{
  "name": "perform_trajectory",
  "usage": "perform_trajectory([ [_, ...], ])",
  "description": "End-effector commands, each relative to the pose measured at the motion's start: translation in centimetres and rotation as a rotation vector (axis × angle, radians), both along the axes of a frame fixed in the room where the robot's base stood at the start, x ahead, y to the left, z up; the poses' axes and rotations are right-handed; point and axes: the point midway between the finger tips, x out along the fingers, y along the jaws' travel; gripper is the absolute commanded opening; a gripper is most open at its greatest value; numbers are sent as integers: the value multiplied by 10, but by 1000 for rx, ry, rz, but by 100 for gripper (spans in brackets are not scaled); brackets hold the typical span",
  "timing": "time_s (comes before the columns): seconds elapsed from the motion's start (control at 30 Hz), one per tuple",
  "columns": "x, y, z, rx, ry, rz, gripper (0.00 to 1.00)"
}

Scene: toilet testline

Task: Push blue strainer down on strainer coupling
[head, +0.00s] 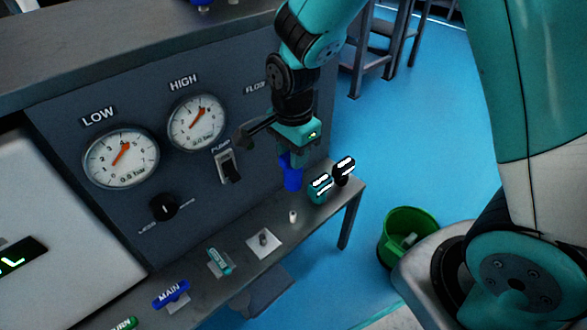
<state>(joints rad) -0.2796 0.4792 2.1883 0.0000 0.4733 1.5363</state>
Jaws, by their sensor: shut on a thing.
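The blue strainer (291,175) is a small blue cylinder, held upright at the lower end of my gripper (288,156). My gripper is shut on it, above the shelf in front of the gauge panel. A small pale upright fitting (293,216) stands on the shelf below the strainer; it may be the strainer coupling, but it is too small to be sure. A gap shows between the strainer's lower end and this fitting. The fingertips are partly hidden by the gripper body.
A teal-and-white item (320,187) and a black-and-white item (344,170) stand at the shelf's right end. The panel's pump switch (229,167) is close left. The blue MAIN handle (171,293) is on the shelf's left. A green bucket (408,237) stands on the floor.

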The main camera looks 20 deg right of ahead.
Motion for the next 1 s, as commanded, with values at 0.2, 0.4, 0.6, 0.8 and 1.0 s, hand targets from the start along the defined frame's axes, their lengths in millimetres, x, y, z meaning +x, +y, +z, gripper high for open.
perform_trajectory([
  [0.2, 1, 0, 50, 1, -3, 0, 1],
  [0.4, 0, 0, 68, 0, 0, 0, 1],
  [0.6, 0, 0, 78, 0, 1, 0, 1],
  [0.8, 0, 0, 86, 0, 1, 0, 1],
  [1.0, 0, 0, 94, 0, 0, 0, 1],
])
